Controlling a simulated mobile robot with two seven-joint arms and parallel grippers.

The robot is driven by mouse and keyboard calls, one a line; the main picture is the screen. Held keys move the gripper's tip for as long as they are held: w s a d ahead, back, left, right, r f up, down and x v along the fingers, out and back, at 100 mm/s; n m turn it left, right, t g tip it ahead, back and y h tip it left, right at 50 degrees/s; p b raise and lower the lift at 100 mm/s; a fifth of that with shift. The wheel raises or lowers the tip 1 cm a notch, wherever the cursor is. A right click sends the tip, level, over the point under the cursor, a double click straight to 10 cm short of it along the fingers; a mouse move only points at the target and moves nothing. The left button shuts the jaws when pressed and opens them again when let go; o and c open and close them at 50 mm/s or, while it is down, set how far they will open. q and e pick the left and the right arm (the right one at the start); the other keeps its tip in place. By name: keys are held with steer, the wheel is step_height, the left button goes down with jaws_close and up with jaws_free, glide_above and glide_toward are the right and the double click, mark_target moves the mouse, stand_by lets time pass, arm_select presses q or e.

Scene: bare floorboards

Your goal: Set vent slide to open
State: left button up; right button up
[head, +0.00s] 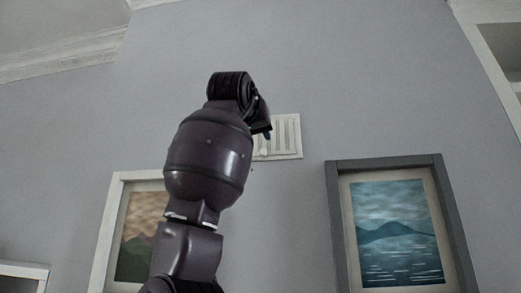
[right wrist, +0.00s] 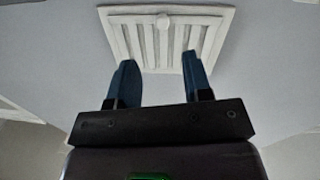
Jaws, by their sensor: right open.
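The white slatted vent (head: 288,137) is on the grey wall, partly covered by my right arm in the head view. The vent also shows at the top of the right wrist view (right wrist: 119,30), with upright slots. My right gripper (right wrist: 159,59) is open and empty. In the head view the gripper is mostly hidden behind my wrist. My left gripper is not in view.
Below the vent hang two framed pictures: a lake picture in a dark frame (head: 333,210) at right, and a mountain picture in a pale frame (head: 103,235) at left, partly behind my arm. The wall around the vent is otherwise bare.

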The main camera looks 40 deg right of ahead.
mark_target(263, 151)
steer(key=p+x, duration=0.2)
steer(key=x, duration=0.7)
steer(key=shift+w+d+f, duration=0.1)
steer(key=shift+w+d, duration=0.15)
steer(key=shift+w, duration=0.1)
jaws_close()
